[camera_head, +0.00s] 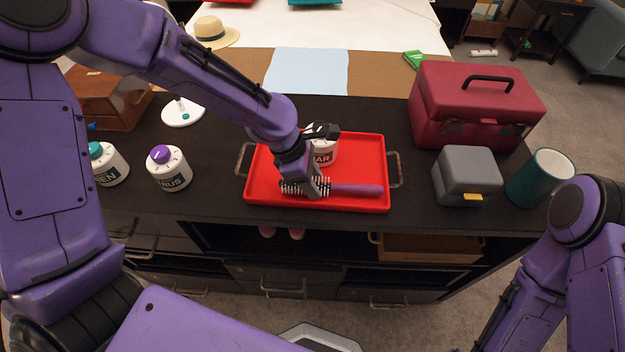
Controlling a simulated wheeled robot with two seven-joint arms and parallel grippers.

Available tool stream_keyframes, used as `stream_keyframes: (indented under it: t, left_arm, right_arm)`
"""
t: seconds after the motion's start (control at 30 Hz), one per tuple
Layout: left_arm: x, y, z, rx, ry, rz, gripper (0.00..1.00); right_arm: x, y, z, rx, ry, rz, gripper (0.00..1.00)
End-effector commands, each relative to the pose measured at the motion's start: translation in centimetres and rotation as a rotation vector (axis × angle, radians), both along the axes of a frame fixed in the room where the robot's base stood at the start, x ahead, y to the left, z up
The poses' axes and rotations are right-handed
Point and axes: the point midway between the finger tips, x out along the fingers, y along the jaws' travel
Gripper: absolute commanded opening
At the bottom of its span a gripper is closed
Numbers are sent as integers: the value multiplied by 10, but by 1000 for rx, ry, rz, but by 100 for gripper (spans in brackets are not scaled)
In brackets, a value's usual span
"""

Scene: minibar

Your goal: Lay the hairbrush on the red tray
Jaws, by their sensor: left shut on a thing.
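A white labelled jar (325,152) stands in the tray behind the gripper, partly hidden by my left arm. My right gripper is not in view; only part of my right arm shows at the lower right.
The tray sits on a black counter. To its right are a dark red toolbox (470,105), a grey box (466,177) and a teal cup (540,178). To its left stand two labelled jars (168,168) (107,164).

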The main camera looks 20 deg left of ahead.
Motion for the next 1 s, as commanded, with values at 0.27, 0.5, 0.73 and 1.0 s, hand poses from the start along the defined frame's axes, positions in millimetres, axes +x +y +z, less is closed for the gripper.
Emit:
stream_keyframes:
  t: [0.27,0.5,0.73,1.0]
  left_arm:
    - [0,0,0,0,0,0,54]
    - [-1,8,25,1,-5,1,54]
    - [-7,30,81,0,-5,2,54]
    - [-11,44,112,1,-1,0,54]
  right_arm:
    - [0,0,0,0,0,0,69]
    - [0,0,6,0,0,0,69]
    - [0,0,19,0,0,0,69]
    - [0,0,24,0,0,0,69]
